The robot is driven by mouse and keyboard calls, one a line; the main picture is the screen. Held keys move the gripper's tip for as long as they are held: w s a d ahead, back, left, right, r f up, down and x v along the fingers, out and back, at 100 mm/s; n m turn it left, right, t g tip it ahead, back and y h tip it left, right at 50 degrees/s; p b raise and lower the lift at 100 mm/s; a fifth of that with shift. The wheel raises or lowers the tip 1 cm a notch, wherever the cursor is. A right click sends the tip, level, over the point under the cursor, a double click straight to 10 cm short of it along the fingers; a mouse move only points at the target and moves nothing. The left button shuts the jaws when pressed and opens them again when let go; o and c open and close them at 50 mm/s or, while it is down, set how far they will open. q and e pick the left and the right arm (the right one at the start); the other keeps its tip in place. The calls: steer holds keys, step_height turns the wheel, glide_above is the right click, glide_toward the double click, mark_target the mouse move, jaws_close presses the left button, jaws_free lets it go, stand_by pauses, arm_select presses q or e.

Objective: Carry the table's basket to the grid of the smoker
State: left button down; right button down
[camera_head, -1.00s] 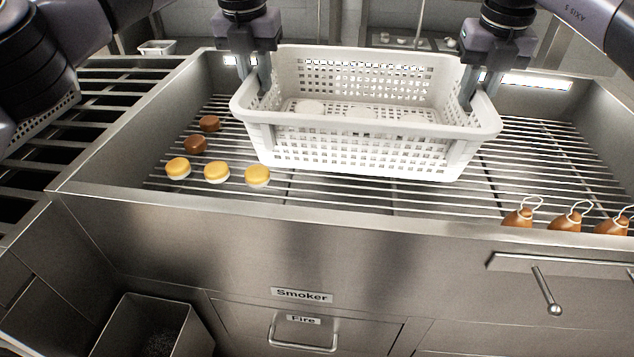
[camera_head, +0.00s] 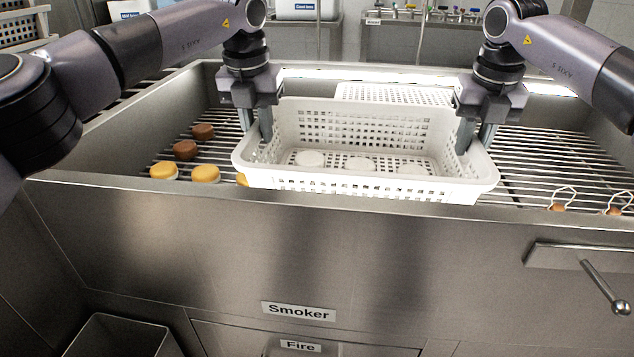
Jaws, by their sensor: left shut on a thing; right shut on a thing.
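The white perforated basket (camera_head: 370,183) is held level between my two grippers, over the grid (camera_head: 552,160) of the smoker (camera_head: 240,235). Several white round pieces lie inside it. My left gripper (camera_head: 267,128) is shut on the basket's left end wall. My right gripper (camera_head: 474,138) is shut on its right end wall. The basket's underside is hidden behind the smoker's front edge, so I cannot tell whether it touches the grid.
Two brown pieces (camera_head: 202,131) and yellow-topped rounds (camera_head: 205,174) lie on the grid left of the basket. Brown stringed items (camera_head: 558,207) lie at front right. Another white perforated thing (camera_head: 395,95) shows behind the basket. Grid to the right is mostly bare.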

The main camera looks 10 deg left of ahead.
mark_target(262, 149)
arm_select(q)
steer(key=shift+d+f, duration=0.1)
steer(key=shift+d, duration=0.25)
arm_select(e)
steer(key=shift+s+a, duration=0.1)
steer(key=shift+a, duration=0.25)
